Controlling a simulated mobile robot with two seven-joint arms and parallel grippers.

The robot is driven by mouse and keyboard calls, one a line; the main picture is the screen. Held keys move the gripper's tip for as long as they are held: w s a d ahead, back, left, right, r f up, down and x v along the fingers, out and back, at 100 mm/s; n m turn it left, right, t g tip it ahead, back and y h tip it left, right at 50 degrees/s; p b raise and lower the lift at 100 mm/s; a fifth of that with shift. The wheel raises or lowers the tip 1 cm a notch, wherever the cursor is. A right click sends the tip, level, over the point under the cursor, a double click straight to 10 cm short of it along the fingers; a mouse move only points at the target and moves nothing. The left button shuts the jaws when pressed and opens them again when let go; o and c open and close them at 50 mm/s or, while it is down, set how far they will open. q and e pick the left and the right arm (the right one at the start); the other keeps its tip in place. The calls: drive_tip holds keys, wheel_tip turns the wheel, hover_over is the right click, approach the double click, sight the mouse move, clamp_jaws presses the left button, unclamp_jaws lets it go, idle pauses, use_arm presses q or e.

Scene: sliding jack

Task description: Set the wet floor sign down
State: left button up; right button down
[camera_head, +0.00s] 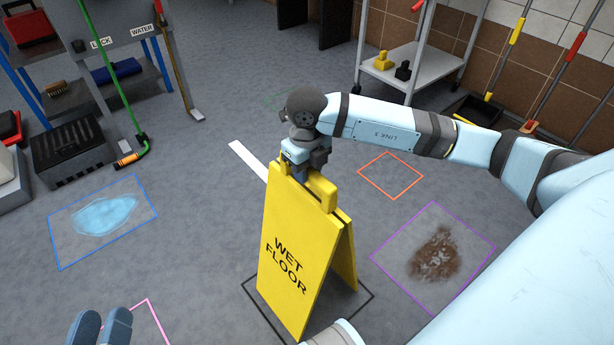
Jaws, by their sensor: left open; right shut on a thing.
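The yellow wet floor sign (289,256) stands upright with its two panels spread, in the middle of the view. Its foot is at a dark outlined square (366,297) on the floor; whether it touches the floor I cannot tell. My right gripper (301,177) comes down from above and is shut on the sign's top handle, its fingertips partly hidden by it. My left gripper (101,326) shows only in part at the bottom left edge, open and empty, away from the sign.
A blue square (153,202) holds a water puddle (105,215). A purple square (493,243) holds a brown stain (436,254). An orange square (391,176) is empty. A trolley (440,62) stands behind; a black crate (68,150) and green-handled tool (113,80) are left.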

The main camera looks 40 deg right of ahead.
use_arm(q)
drive_tip(key=shift+f, duration=0.45)
use_arm(e)
drive_tip(key=shift+f, duration=0.8)
drive_tip(key=shift+f, duration=0.15)
drive_tip(key=c, duration=0.8)
unclamp_jaws()
drive_tip(key=shift+c, duration=0.2)
use_arm(q)
drive_tip(key=shift+f, duration=0.15)
